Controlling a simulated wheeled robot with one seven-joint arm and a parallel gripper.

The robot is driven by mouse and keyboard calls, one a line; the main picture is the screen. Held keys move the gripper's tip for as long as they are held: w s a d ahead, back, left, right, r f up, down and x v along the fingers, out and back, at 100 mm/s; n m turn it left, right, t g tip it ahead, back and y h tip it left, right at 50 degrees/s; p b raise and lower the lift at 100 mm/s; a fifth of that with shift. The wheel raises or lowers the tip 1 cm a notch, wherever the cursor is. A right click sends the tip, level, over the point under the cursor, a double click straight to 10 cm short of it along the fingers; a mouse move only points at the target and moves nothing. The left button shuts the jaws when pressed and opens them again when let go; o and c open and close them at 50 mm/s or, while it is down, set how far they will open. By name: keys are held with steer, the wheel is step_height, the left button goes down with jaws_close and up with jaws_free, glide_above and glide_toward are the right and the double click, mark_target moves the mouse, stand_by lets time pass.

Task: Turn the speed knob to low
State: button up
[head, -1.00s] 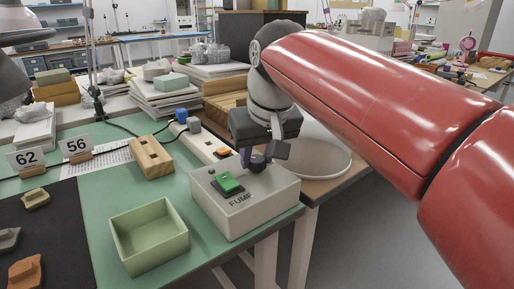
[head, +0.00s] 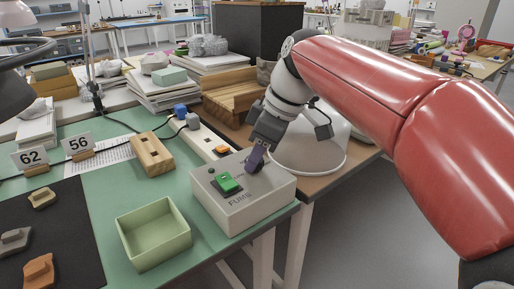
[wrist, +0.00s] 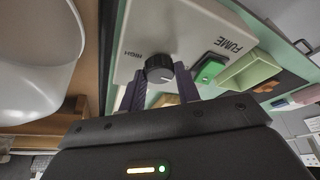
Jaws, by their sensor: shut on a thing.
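The grey control box marked FUME (head: 237,207) sits at the right front corner of the green table. It has a green switch (head: 226,183) on top. In the wrist view the speed knob (wrist: 159,67) is black and round, with a light mark whose direction I cannot read surely. The word HIGH is printed to its left there; no low label is visible. My gripper (head: 257,161) is shut on the knob from above, one purple finger on each side. In the head view the fingers hide most of the knob.
A pale green open tray (head: 153,236) stands left of the box. A slotted wooden block (head: 152,156) and a white strip with an orange switch (head: 205,142) lie behind. A white round vessel (head: 325,150) stands close beside my wrist on the right.

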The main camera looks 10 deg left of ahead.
steer(key=shift+n+g, duration=0.4)
steer(key=shift+n, duration=0.4)
steer(key=shift+p, duration=0.3)
steer(key=o, duration=1)
steer(key=p+v, duration=0.1)
steer(key=v, duration=0.6)
steer(key=shift+w+d+r, duration=0.1)
steer(key=shift+d+r, duration=0.05)
steer(key=shift+r, duration=0.2)
